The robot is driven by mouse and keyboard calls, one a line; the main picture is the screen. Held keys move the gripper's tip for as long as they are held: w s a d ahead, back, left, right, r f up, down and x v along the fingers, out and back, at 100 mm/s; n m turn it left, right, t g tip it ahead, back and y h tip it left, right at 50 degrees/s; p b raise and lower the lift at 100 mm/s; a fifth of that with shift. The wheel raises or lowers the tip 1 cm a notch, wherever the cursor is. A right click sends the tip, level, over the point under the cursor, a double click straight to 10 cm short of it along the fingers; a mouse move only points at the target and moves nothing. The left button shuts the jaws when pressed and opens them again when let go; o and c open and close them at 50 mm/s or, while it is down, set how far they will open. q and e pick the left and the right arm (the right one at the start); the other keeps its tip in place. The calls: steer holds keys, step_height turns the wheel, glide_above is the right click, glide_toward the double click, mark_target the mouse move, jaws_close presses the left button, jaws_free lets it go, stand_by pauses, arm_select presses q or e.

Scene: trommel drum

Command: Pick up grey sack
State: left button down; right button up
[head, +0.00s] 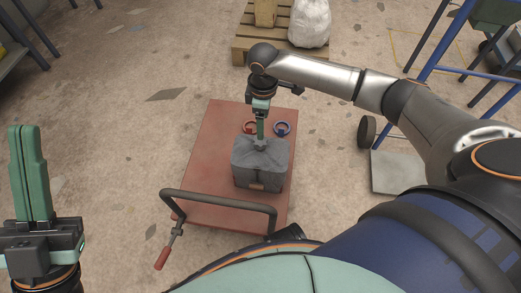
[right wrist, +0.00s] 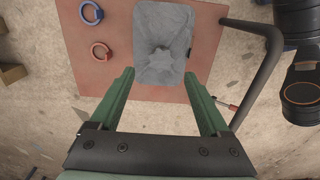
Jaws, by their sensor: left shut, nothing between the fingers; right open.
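The grey sack (head: 258,165) stands upright on a red cart platform (head: 222,140), its gathered top pointing up. It also shows in the right wrist view (right wrist: 163,30), ahead of the fingers. My right gripper (head: 260,138) points down just above the sack's gathered top. In the right wrist view my right gripper (right wrist: 162,85) is open, its two green fingers apart, with the sack's neck showing between and beyond the tips. I cannot tell whether the fingers touch the sack. My left gripper (head: 28,130) is shut and empty at the far left, pointing up.
A red ring (head: 250,127) and a blue ring (head: 282,128) lie on the platform behind the sack. The cart's black handle bar (head: 220,199) rises at the near side, with a red-gripped lever (head: 163,257). A pallet (head: 250,35) bears a white sack (head: 310,22) at the back.

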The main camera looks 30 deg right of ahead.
mark_target(269, 156)
step_height(269, 156, down, 4)
steer(key=shift+a+f+b, duration=0.1)
steer(key=shift+b, duration=0.65)
steer(key=f+b, duration=0.3)
steer(key=f, duration=0.2)
steer(key=shift+a+f+b, duration=0.1)
steer(key=shift+a+b, duration=0.1)
steer(key=shift+b, duration=0.1)
steer(key=shift+c, duration=0.5)
jaws_close()
arm_select(q)
step_height(269, 156, down, 6)
steer(key=shift+w+d+f, duration=0.15)
steer(key=shift+d, duration=0.2)
arm_select(e)
steer(key=shift+w+r, duration=0.15)
steer(key=shift+r, duration=0.05)
